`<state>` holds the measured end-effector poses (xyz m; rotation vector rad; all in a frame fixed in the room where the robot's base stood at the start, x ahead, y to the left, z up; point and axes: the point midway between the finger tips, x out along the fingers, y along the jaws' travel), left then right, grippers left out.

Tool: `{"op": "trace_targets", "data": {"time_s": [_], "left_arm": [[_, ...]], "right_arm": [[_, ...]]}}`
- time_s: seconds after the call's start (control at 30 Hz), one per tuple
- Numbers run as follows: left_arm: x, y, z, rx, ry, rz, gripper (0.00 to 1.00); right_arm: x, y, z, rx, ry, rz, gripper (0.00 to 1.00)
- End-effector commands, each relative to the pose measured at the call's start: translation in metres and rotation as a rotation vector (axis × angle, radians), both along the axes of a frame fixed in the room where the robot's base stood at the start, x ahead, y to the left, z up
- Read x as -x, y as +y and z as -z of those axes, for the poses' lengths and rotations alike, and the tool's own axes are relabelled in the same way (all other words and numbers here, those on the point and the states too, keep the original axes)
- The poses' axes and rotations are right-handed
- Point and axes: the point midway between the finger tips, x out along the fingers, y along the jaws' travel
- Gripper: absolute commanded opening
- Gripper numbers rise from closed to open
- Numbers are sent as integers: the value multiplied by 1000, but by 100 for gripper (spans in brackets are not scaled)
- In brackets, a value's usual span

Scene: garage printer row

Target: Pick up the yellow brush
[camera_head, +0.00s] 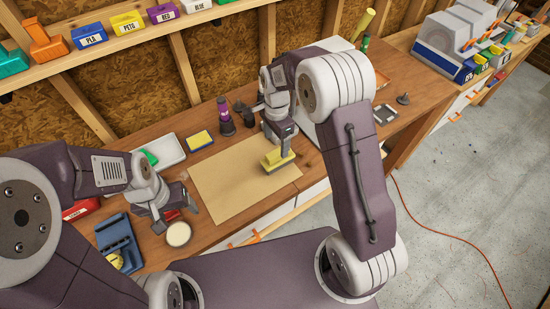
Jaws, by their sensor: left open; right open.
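The yellow brush (272,163), a small yellow block with a pale lower part, is on the tan sheet near its right side. My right gripper (285,149) is open and directly over the brush, with a finger in front of it and hiding part of it. I cannot tell whether the fingers touch it. My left gripper (178,212) is open and low over the bench at the left, well away from the brush, near a round pale dish (178,234).
A tan sheet (225,185) covers the middle of the wooden bench. A yellow-topped block (199,139), a white tray (168,149) and a purple-banded bottle (225,118) stand behind it. A blue holder (116,238) is at the left. Labelled bins (90,36) line the shelf above.

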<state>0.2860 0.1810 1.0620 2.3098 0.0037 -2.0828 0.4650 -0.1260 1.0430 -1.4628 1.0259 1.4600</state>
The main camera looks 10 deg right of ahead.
Motion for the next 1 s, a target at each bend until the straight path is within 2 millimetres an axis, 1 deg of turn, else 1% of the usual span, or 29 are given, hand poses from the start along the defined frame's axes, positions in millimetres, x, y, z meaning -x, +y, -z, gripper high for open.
{"op": "trace_targets", "data": {"time_s": [0.03,0.13,0.2,0.3,0.37,0.5,0.6,0.7,0.87,0.9,0.97,1.0], "left_arm": [[0,0,-4,0,0,0,70],[0,0,-7,0,0,0,70],[0,0,-7,0,0,0,70],[0,0,-7,0,0,0,70],[0,0,-11,0,0,0,70],[0,0,-22,0,0,0,70],[0,0,-23,0,0,0,70],[0,0,-22,0,0,0,70],[0,0,-22,0,0,0,70],[0,0,-22,0,0,0,70],[0,0,-22,0,0,0,70],[0,0,-22,0,0,0,70]], "right_arm": [[2,-1,8,1,6,0,75],[1,-1,22,1,5,0,75],[1,-1,27,1,2,0,75],[1,-1,29,0,1,0,75],[1,-2,35,0,4,0,75],[2,-5,60,1,6,1,75],[1,-4,75,0,3,0,75],[0,-4,80,0,0,0,75],[0,-4,81,0,0,0,75],[0,-4,81,0,0,0,63],[0,-4,80,0,0,0,47],[0,-4,80,0,0,0,36]]}}
